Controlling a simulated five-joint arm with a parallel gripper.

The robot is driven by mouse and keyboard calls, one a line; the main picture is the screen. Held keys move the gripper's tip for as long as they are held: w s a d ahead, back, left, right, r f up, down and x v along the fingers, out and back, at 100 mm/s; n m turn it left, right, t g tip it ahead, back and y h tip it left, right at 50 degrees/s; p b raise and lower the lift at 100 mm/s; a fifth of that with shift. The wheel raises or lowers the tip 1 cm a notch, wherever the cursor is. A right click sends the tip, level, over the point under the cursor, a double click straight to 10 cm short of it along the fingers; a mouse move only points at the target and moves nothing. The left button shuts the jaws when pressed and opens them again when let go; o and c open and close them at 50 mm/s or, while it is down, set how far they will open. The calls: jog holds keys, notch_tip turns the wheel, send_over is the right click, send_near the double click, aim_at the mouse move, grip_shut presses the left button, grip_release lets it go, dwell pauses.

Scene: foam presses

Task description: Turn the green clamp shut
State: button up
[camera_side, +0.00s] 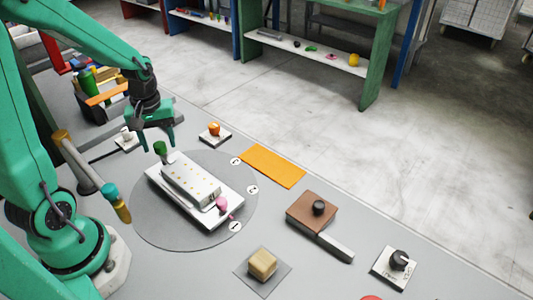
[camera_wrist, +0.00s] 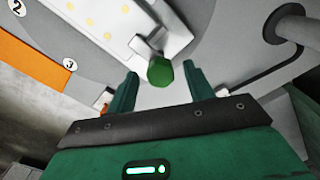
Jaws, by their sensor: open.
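The green clamp (camera_side: 160,148) is a small knob at the upper left end of a white foam press (camera_side: 190,182) on a white base plate. In the wrist view the green clamp (camera_wrist: 160,71) shows as a faceted green knob on a pale stem, by the press edge. My gripper (camera_side: 156,146) is open and points down at that end of the press. In the wrist view one finger is on each side of the knob, with a gap on both sides. Finger height against the knob is hard to tell. A pink clamp (camera_side: 222,203) sits at the press's other end.
The press lies on a grey round disc (camera_side: 150,226) with numbered white marks. Around it are an orange strip (camera_side: 272,166), an orange knob (camera_side: 214,129) on a plate, a brown block (camera_side: 311,213) and a beige cube (camera_side: 263,263). A tan-and-teal bar (camera_side: 85,165) stands left of the disc.

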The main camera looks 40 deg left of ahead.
aim_at(160, 146)
jog(key=shift+r, duration=3.85)
jog(key=shift+d+r, duration=0.1)
jog(key=shift+s+d+r+m, duration=0.1)
jog(key=shift+d+r+m, duration=0.25)
jog(key=shift+d+m, duration=0.05)
jog(key=s+d+r+m+t, duration=0.5)
jog(key=s+d+r+m, duration=0.1)
jog(key=d+m, duration=0.4)
jog(key=shift+s+d+r+m+t, duration=0.2)
jog(key=shift+r+m+t, duration=0.1)
jog(key=shift+r, duration=0.3)
